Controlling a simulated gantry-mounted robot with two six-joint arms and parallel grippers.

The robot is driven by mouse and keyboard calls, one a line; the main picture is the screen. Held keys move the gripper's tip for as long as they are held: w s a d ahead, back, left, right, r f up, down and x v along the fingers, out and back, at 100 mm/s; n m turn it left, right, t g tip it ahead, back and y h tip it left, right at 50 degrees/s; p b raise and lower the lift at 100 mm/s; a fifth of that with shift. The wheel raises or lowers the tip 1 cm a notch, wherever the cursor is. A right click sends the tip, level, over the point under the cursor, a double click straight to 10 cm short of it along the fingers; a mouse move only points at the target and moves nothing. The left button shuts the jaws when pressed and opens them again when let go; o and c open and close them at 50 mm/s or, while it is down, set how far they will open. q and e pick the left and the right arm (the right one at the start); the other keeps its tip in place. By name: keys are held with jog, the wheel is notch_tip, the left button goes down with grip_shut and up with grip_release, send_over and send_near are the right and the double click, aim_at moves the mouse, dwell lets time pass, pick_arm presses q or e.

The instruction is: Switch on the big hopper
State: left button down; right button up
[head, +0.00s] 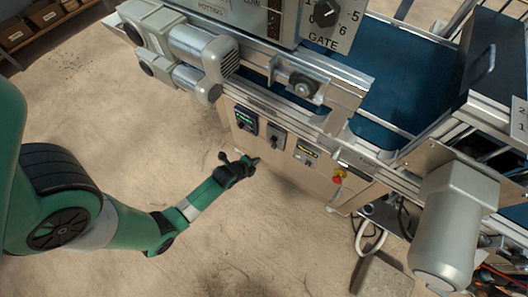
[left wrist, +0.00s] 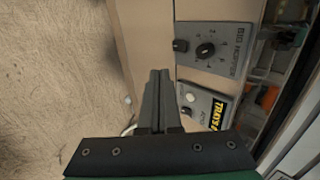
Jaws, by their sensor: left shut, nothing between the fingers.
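The grey big hopper panel (left wrist: 222,62) is on the cabinet front at the upper right of the left wrist view. It has a round black knob (left wrist: 205,50) and a small black switch (left wrist: 181,45) beside it. In the head view the same grey panel (head: 275,139) sits between two panels with displays. My left gripper (head: 257,160) is shut and empty, in front of the cabinet and below this panel in the picture. In the left wrist view its fingertips (left wrist: 160,72) are together, left of the panels and apart from the switch. My right gripper is not seen.
A panel with a yellow trays display (left wrist: 212,110) is beside the big hopper panel. A panel with a green display (head: 246,122) is on its other side. A red emergency button (head: 339,175) is farther right. Grey motors (head: 195,60) stick out above. The floor (head: 230,230) is clear.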

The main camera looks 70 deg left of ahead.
aim_at(274, 146)
pick_arm(q)
jog(key=w+a+r+b+x, duration=0.1)
jog(key=r+b+x, duration=0.1)
jog(key=b+x, duration=0.7)
jog(key=x, duration=0.4)
jog(key=shift+w, duration=0.25)
